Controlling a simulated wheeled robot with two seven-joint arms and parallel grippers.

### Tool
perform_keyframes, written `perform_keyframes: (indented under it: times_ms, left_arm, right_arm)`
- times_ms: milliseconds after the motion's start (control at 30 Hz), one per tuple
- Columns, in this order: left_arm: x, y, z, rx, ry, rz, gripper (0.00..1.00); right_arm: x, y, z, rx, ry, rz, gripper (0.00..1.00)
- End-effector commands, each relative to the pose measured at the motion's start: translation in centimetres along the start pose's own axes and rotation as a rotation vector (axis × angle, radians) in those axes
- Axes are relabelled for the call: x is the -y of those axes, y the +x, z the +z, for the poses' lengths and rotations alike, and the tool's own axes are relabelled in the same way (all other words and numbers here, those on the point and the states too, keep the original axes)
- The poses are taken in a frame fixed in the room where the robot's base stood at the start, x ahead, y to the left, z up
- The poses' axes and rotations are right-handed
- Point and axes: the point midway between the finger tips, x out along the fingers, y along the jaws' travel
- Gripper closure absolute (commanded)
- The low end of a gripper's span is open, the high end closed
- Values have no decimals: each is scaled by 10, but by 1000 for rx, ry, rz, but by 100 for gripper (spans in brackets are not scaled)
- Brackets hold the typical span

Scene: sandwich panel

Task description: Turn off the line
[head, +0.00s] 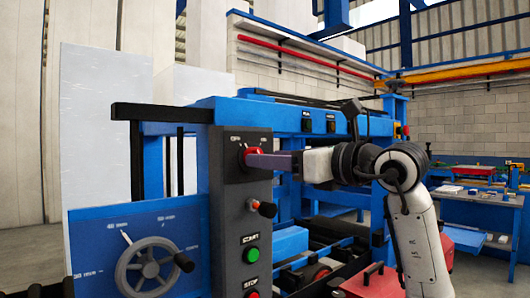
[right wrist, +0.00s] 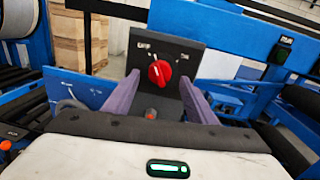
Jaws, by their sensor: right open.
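The grey control panel (head: 236,220) stands upright in the middle of the head view. A red rotary knob (head: 245,153) sits near its top, under small labels that seem to read OFF at left and ON at right. The knob also shows face-on in the right wrist view (right wrist: 160,73), with a pale mark whose direction I cannot read surely. My right gripper (head: 250,157) reaches in from the right at knob height. In the right wrist view its purple fingers (right wrist: 159,80) are open, one on each side of the knob, with no clear contact. My left gripper is out of view.
A handwheel (head: 148,268) is on the blue plate at left. The blue machine frame (head: 275,112) stands behind. A blue workbench (head: 480,215) is at right.

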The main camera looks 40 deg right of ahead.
Motion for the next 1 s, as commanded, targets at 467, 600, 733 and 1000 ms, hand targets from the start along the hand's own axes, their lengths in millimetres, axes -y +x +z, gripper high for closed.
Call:
perform_keyframes:
  times_ms: [467, 600, 733, 1000]
  left_arm:
    - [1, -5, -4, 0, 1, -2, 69]
    - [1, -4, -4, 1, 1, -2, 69]
    - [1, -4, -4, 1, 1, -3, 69]
    - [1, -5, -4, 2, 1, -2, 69]
  right_arm:
    - [0, 24, 0, 0, 0, 1, 49]
    - [0, 24, 0, 0, 0, 1, 64]
    - [0, 24, 0, 0, 0, 1, 86]
    - [1, 23, 1, -11, -116, -2, 90]
